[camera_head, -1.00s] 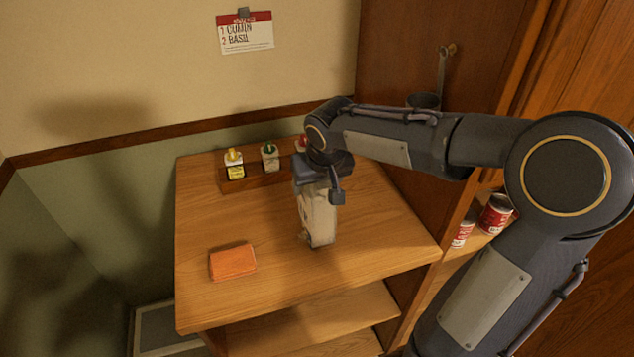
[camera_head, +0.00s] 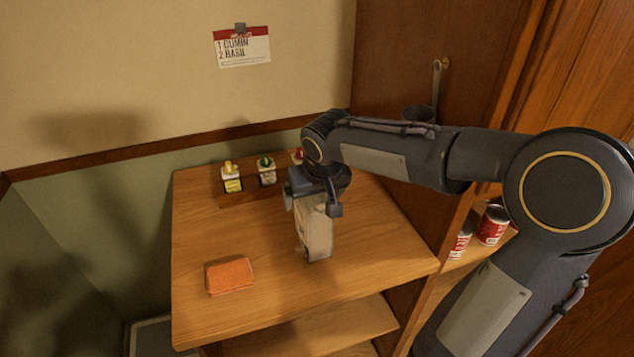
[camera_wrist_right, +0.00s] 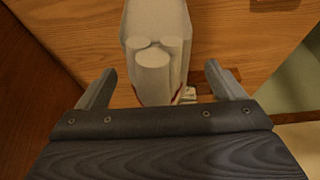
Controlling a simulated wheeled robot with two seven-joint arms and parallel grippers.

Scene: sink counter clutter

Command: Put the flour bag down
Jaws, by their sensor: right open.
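The flour bag (camera_head: 317,235), a pale upright packet, stands on the wooden counter (camera_head: 210,240) right of its middle. My right gripper (camera_head: 312,206) is above it, pointing down, with a finger on either side of the bag's upper part. In the right wrist view the bag (camera_wrist_right: 155,40) lies between the two spread fingers (camera_wrist_right: 164,78), with gaps on both sides. The gripper is open. The bag's top is partly hidden by the gripper in the head view. My left gripper is not in view.
An orange sponge-like block (camera_head: 229,276) lies at the front left. Small bottles (camera_head: 231,178) stand in a rack at the back. Red cans (camera_head: 492,225) sit on a shelf at right, beside a tall wooden panel.

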